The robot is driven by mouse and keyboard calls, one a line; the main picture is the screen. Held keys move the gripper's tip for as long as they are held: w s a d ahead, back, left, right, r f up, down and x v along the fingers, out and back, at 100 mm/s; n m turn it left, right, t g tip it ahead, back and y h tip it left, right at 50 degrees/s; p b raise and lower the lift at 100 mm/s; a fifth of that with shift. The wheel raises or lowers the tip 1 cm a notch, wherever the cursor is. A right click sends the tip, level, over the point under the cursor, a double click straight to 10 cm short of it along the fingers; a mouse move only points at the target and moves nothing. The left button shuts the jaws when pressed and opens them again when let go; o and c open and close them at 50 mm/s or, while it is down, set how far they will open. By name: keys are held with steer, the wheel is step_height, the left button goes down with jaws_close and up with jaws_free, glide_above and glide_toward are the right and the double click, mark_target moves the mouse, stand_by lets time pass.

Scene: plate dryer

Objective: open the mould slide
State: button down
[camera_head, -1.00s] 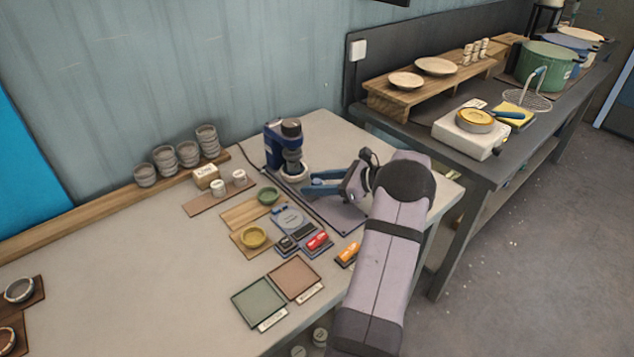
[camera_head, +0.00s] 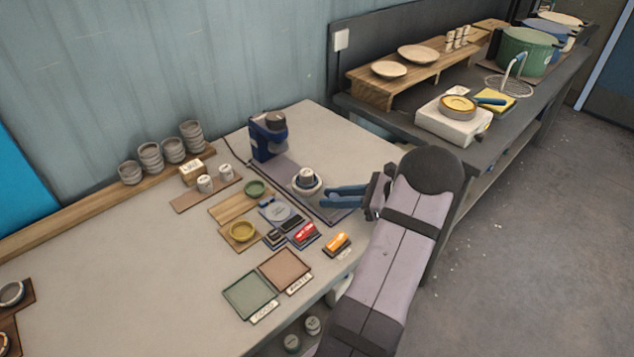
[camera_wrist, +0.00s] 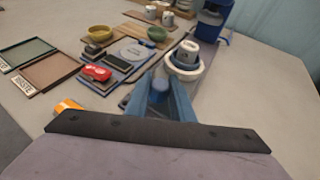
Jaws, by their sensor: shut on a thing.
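The mould slide is a pale round ring holder (camera_head: 307,187) with a white cup-like piece standing in it. It sits out in front of the blue press (camera_head: 267,137), on the flat grey base, clear of the press head. It also shows in the wrist view as a white ring (camera_wrist: 183,80) just beyond my fingers. My gripper (camera_head: 327,196) has its blue fingers shut at the near side of the slide. They also show in the wrist view (camera_wrist: 160,78).
An orange block (camera_head: 338,243) lies near the table's front edge. Stacked grey cups (camera_head: 150,156) stand at the back.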

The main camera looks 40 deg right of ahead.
steer(key=shift+s, duration=0.55)
steer(key=c, duration=1.5)
jaws_free()
steer(key=shift+w, duration=0.1)
steer(key=shift+c, duration=0.2)
steer(key=shift+d, duration=0.1)
steer(key=b+v, duration=0.1)
steer(key=v, duration=0.6)
steer(key=shift+b, duration=0.4)
steer(key=shift+r, duration=0.1)
